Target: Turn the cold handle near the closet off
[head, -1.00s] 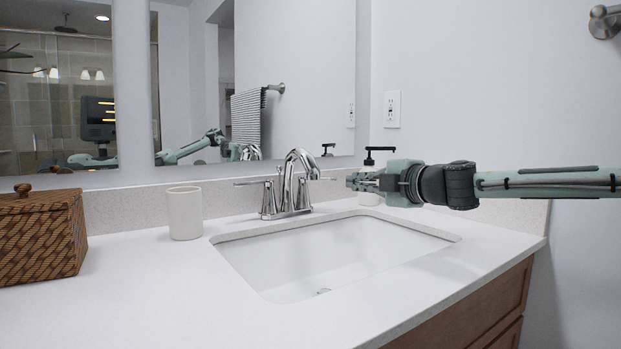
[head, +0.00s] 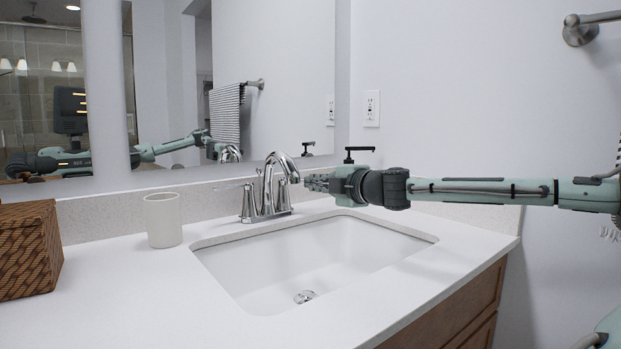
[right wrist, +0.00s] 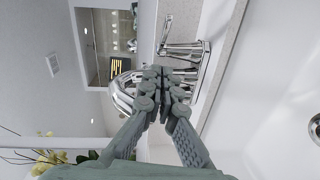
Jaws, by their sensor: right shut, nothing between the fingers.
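A chrome two-handle faucet (head: 273,185) stands behind the sink (head: 315,255). Its left lever handle (head: 232,186) points out to the left in the head view. The right handle is mostly hidden behind my right gripper. My right gripper (head: 308,182) reaches in from the right, its fingertips right beside the faucet spout. Its fingers are shut and hold nothing. In the right wrist view the closed fingertips (right wrist: 163,76) overlap the faucet, with a chrome lever (right wrist: 184,48) just beyond. I cannot tell whether they touch a handle. My left gripper is out of view.
A white cup (head: 163,220) and a woven box (head: 28,250) stand left on the counter (head: 130,300). A black-topped soap pump (head: 359,153) stands behind my right gripper. A mirror (head: 290,75) covers the back wall. The front counter is clear.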

